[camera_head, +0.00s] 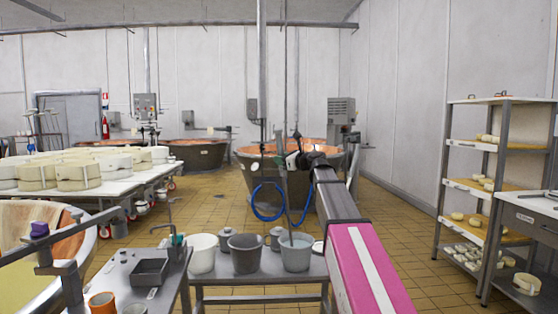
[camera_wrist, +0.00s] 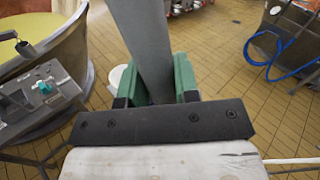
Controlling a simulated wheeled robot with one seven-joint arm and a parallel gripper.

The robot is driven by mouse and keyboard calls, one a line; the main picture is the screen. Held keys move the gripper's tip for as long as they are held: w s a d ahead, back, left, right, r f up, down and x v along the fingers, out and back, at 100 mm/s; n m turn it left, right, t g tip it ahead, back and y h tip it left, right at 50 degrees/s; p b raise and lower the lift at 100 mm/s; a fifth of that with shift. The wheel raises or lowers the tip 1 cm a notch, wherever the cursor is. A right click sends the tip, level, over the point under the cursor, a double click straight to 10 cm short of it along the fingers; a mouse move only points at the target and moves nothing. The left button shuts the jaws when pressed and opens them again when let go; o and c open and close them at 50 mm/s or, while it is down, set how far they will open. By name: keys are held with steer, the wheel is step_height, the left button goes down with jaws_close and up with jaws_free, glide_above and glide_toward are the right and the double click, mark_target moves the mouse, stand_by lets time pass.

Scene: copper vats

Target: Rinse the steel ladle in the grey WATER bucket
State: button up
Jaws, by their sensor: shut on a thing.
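My gripper (camera_head: 290,161) is at the end of my outstretched arm, above the bucket table. In the wrist view its green fingers (camera_wrist: 160,88) are shut on the grey steel ladle handle (camera_wrist: 142,40). In the head view the thin ladle (camera_head: 289,210) runs down from the gripper toward the light grey bucket (camera_head: 296,255). Its lower end is at or behind that bucket's rim, and its bowl is hidden. A darker grey bucket (camera_head: 245,256) stands to the left. I cannot read any WATER label on either.
A white bucket (camera_head: 202,256) stands left of the grey ones on the steel table (camera_head: 262,282). Blue hose (camera_head: 258,212) hangs on a copper vat (camera_head: 250,178) behind. A side table with a tray (camera_head: 149,271) and a large vat (camera_head: 78,244) are at left, shelves (camera_head: 490,153) at right.

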steer(key=shift+x, duration=0.95)
stand_by(1.9)
steer(key=shift+s+a, duration=0.1)
steer(key=shift+s, duration=0.05)
step_height(320, 180, up, 16)
stand_by(0.7)
steer(key=shift+f, duration=0.2)
stand_by(0.7)
